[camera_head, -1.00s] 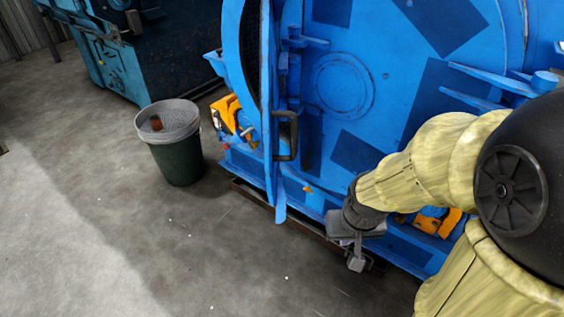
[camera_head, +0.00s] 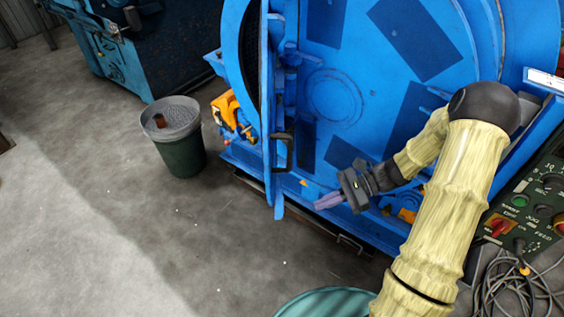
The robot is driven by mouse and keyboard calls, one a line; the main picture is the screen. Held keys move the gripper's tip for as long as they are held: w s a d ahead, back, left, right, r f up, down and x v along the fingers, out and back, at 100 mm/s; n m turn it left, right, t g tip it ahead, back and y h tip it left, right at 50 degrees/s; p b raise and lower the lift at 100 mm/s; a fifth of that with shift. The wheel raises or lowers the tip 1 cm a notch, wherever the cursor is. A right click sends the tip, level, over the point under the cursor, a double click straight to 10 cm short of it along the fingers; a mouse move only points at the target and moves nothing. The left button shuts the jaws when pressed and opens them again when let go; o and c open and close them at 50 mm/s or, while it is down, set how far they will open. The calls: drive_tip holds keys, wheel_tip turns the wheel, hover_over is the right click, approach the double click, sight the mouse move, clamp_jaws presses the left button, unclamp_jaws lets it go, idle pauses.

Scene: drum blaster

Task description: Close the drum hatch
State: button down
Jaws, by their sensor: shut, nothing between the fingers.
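The blue drum hatch (camera_head: 335,55) faces me as a large round door with dark blue patches and a raised ring. Its left edge stands out from the blue drum rim (camera_head: 231,75), and a dark gap shows between them, so the hatch looks ajar. A dark handle (camera_head: 289,153) is fixed near the hatch's left edge. My gripper (camera_head: 327,201) is shut and empty, its purple-grey fingers pointing left. It is below and right of the handle, in front of the machine's lower part, and appears apart from the handle. My arm hides part of the hatch's lower right.
A green bin with a grey lining (camera_head: 180,150) stands on the floor at left. A control panel (camera_head: 530,205) and coiled cables (camera_head: 515,290) are at right. A teal round object (camera_head: 325,303) is at the bottom. The floor at lower left is clear.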

drive_tip(key=w+d+r+m+t+y+p, duration=0.2)
drive_tip(key=w+d+r+m+t+y, duration=0.1)
drive_tip(key=w+r+m+y, duration=0.1)
drive_tip(key=shift+w+t+y, duration=0.3)
drive_tip(key=shift+w+t, duration=0.1)
drive_tip(key=a, duration=1.4)
drive_tip(key=shift+w, duration=0.45)
drive_tip(key=shift+a, duration=0.15)
